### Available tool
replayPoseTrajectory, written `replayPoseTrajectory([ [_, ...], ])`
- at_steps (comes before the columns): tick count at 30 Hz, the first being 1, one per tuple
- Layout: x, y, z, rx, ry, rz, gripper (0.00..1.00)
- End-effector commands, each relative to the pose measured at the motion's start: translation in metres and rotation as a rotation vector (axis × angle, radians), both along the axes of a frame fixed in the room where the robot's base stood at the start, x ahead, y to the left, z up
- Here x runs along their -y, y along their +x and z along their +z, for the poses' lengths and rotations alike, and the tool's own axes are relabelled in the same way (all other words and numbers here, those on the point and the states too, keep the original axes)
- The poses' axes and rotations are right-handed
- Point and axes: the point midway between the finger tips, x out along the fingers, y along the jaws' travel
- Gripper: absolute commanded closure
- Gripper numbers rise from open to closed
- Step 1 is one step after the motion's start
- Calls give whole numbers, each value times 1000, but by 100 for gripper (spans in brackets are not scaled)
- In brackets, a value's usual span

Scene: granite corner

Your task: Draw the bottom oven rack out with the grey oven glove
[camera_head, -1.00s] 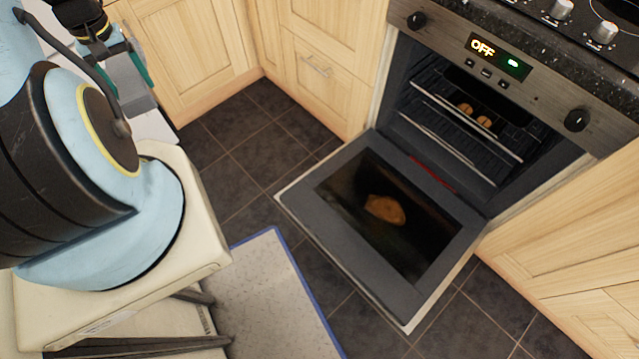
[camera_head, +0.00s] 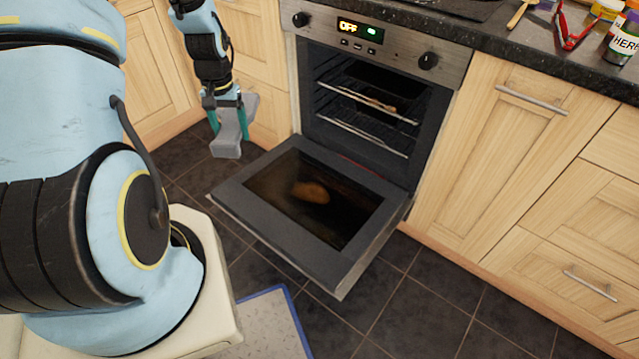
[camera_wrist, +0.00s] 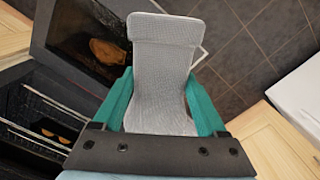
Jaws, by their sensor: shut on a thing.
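The oven (camera_head: 375,110) stands with its door (camera_head: 310,200) folded down. Inside are two wire racks; the lower, bottom rack (camera_head: 362,133) sits within the cavity. The upper rack (camera_head: 365,97) bears small brown items, clearer in the wrist view (camera_wrist: 55,130). My gripper (camera_head: 228,122) is shut on the grey oven glove (camera_head: 228,140), which hangs down from its green fingers. It is left of the oven opening, near the door's far left corner and apart from the racks. In the wrist view the glove (camera_wrist: 163,70) fills the space between the fingers and hides part of the door.
The door juts out low over the dark tiled floor (camera_head: 430,300). Wooden cabinets flank the oven. The worktop (camera_head: 500,45) holds jars and red-handled tool. A blue-edged mat (camera_head: 268,320) lies in front.

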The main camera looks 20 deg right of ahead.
Motion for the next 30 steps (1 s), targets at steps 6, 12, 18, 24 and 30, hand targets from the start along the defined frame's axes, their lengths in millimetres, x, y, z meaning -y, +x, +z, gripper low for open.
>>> replayPoseTrajectory([
  [6, 100, -13, -94, 1, -2, -284, 92],
  [12, 171, -36, -146, 6, -4, -486, 92],
  [18, 205, -51, -170, 9, -3, -586, 92],
  [24, 217, -52, -173, 11, -4, -605, 92],
  [30, 233, -42, -177, 12, -5, -604, 92],
])
